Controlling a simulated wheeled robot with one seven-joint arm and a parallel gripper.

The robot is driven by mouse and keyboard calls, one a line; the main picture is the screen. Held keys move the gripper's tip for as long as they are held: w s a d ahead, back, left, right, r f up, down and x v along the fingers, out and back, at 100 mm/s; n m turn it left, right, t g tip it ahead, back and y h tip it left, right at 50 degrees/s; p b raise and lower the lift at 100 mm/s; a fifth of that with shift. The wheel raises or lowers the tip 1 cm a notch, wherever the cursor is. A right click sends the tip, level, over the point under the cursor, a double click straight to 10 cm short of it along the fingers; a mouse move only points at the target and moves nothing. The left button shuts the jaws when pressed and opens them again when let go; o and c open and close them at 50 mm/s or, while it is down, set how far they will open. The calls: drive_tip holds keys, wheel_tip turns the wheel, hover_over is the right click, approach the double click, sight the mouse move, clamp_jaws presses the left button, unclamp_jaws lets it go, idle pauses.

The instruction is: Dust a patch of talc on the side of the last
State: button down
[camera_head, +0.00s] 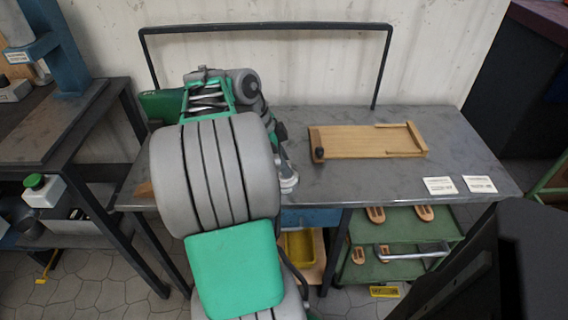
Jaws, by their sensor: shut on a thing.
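My arm fills the left middle of the head view and stands between the camera and the left part of the bench (335,186). My gripper's jaws cannot be made out; the arm's large grey ribbed cover and green panel hide the area behind them. A small pale grey round piece shows at the arm's right edge, low over the bench; I cannot tell what it is. No last and no talc can be made out. A small piece of brown wood (144,189) peeks out left of the arm at the bench's front edge, mostly hidden.
A wooden board with raised edges (365,142) lies on the bench, with two white cards (440,186) (480,184) to the right. A dark rail (265,27) rises behind. A green shelf cart (400,237) and yellow bin (299,250) are below. The bench's middle front is clear.

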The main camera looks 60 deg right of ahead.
drive_tip(key=shift+r+p, duration=3.1)
drive_tip(key=shift+r, duration=0.35)
